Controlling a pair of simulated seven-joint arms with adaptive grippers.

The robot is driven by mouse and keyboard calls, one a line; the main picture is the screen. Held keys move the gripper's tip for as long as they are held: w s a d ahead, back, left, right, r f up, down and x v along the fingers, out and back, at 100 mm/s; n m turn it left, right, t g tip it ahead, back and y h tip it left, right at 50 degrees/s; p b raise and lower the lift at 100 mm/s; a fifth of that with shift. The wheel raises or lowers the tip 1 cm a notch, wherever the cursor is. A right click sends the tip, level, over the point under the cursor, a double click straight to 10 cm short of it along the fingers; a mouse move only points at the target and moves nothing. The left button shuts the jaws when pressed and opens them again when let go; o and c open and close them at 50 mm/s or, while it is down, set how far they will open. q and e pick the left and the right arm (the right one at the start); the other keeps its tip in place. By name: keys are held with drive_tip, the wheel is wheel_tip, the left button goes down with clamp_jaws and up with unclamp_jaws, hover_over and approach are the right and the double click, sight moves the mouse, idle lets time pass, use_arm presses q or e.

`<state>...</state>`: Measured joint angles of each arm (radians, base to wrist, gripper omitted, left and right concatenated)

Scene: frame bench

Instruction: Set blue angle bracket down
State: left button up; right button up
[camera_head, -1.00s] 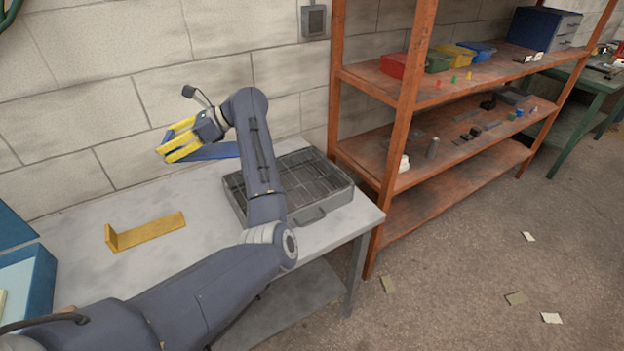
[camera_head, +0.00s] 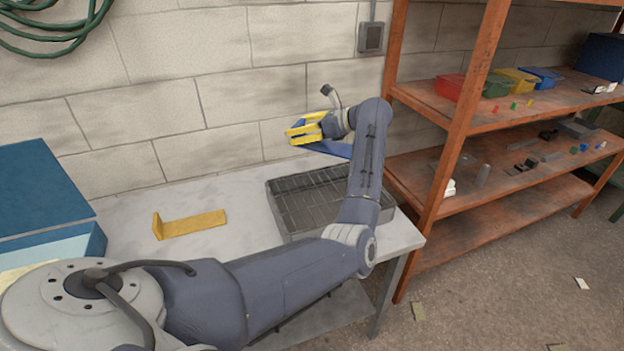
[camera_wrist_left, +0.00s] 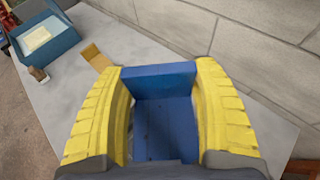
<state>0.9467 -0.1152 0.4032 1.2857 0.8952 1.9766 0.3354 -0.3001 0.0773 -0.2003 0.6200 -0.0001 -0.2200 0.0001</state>
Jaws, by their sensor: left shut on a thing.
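My left gripper (camera_head: 307,131) has yellow fingers and is shut on the blue angle bracket (camera_head: 332,147), held above the back of the grey bench near the wall. In the left wrist view the blue bracket (camera_wrist_left: 160,85) sits between the two yellow fingers of my left gripper (camera_wrist_left: 163,100), with its upright flange across the fingertips. A yellow angle bracket (camera_head: 192,224) lies on the bench (camera_head: 130,207), to the left of the blue one and apart from it. My right gripper is not in view.
A grey slatted metal tray (camera_head: 290,236) sits on the bench's right part, under my forearm. A blue open box (camera_head: 48,240) stands at the left. An orange shelf (camera_head: 455,135) stands right of the bench. The bench around the yellow bracket is clear.

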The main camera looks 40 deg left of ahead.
sight(301, 183)
use_arm(q)
wheel_tip(301, 183, down, 16)
drive_tip(key=shift+f, duration=0.15)
idle(0.6)
drive_tip(key=o, duration=1.5)
drive_tip(key=shift+f, duration=0.15)
drive_tip(key=v, duration=1.2)
